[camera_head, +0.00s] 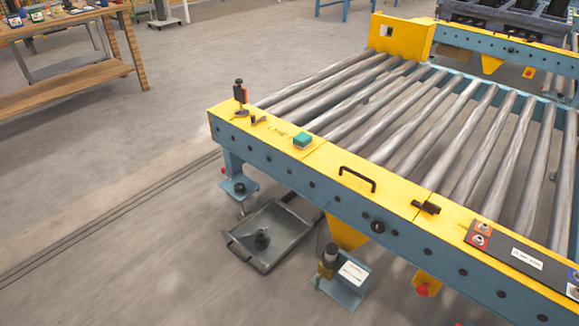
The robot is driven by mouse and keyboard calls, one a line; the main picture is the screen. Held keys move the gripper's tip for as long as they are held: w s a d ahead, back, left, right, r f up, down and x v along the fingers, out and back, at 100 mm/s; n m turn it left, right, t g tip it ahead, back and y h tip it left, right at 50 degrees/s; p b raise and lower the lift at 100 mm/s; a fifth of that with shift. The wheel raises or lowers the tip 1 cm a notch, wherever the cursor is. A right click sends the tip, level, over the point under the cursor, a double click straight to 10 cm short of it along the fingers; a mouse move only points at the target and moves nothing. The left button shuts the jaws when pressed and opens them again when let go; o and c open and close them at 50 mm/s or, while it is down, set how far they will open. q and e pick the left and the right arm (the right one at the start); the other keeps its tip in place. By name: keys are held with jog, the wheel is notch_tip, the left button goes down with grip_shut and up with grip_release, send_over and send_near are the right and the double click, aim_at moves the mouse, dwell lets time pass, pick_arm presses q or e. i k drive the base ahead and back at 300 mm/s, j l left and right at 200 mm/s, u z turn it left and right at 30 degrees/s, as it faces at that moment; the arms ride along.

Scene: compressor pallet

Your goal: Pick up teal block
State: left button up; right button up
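Neither of my grippers shows in the head view.
A black handle (357,178) and a control panel (520,258) are to the right. Metal rollers (400,125) lie behind. A grey tray (270,236) sits on the floor below. A wooden bench (75,71) is far left.

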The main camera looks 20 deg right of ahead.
aim_at(303, 140)
jog(key=i+j+z, duration=0.25)
jog(key=i+j, duration=0.9)
jog(key=i, duration=0.15)
